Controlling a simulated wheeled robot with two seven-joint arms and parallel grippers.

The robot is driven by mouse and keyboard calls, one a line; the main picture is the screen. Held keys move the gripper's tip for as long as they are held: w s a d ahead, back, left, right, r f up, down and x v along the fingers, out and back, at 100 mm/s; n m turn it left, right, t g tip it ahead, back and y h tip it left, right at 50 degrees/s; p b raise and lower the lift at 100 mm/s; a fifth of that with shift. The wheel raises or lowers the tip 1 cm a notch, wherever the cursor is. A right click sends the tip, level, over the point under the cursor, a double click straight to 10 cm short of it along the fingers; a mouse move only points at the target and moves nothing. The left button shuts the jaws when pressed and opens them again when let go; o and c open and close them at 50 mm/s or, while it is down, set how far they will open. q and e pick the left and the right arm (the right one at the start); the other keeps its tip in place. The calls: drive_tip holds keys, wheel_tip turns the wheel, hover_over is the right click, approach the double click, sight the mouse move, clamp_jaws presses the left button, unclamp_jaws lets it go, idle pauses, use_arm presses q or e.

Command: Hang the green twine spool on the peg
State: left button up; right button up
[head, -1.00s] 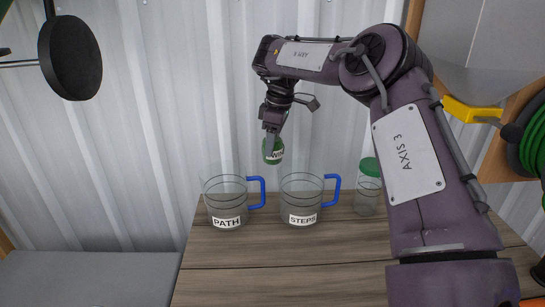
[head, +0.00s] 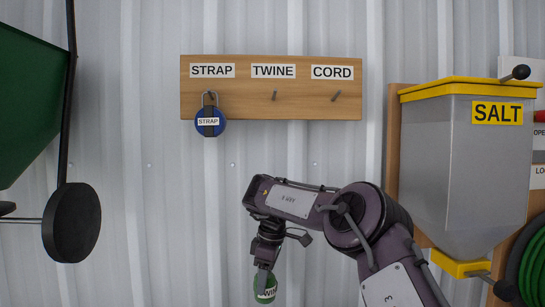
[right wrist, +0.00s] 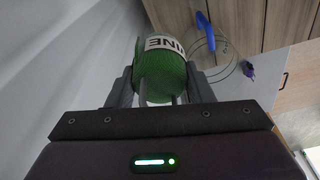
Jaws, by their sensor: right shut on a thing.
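The green twine spool (head: 265,287) is held by my right gripper (head: 264,270) at the bottom of the head view. In the right wrist view the spool (right wrist: 163,75) sits between the fingers, its white label partly readable. A wooden board (head: 270,114) hangs on the wall above, with labels STRAP, TWINE and CORD. The peg under TWINE (head: 274,96) is bare. The blue strap roll (head: 210,129) hangs on the STRAP peg. The gripper and spool are well below the board. My left gripper is not in view.
A grey SALT bin (head: 462,160) with a yellow rim stands out from the wall on the right. A black disc (head: 71,222) is at the left. The wall between board and gripper is clear.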

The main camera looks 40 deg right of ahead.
sight(275, 94)
idle(0.7)
drive_tip(key=shift+r, duration=0.25)
drive_tip(key=s+a+r+m+t+p, duration=0.1)
drive_tip(key=s+a+r+m+p, duration=0.15)
drive_tip(key=r+p, duration=0.95)
drive_tip(key=s+a+r+m+p, duration=0.1)
drive_tip(key=s+r+m+p, duration=0.4)
drive_tip(key=r, duration=1.2)
drive_tip(key=s+a+r+m+t+p, duration=0.1)
drive_tip(key=a+r+m+p, duration=0.1)
drive_tip(key=r+p, duration=1.05)
drive_tip(key=shift+n, duration=0.25)
drive_tip(key=w+d+p, duration=0.1)
drive_tip(key=w+d, duration=0.1)
drive_tip(key=w+d+p, duration=0.1)
drive_tip(key=w+d, duration=0.1)
drive_tip(key=w+d+r+p, duration=0.1)
drive_tip(key=w+d+p, duration=0.1)
drive_tip(key=shift+w+d+r, duration=0.1)
drive_tip(key=shift+w+d, duration=0.05)
drive_tip(key=shift+w, duration=0.25)
drive_tip(key=shift+f, duration=0.2)
drive_tip(key=o, duration=1.1)
drive_tip(key=shift+r, duration=0.1)
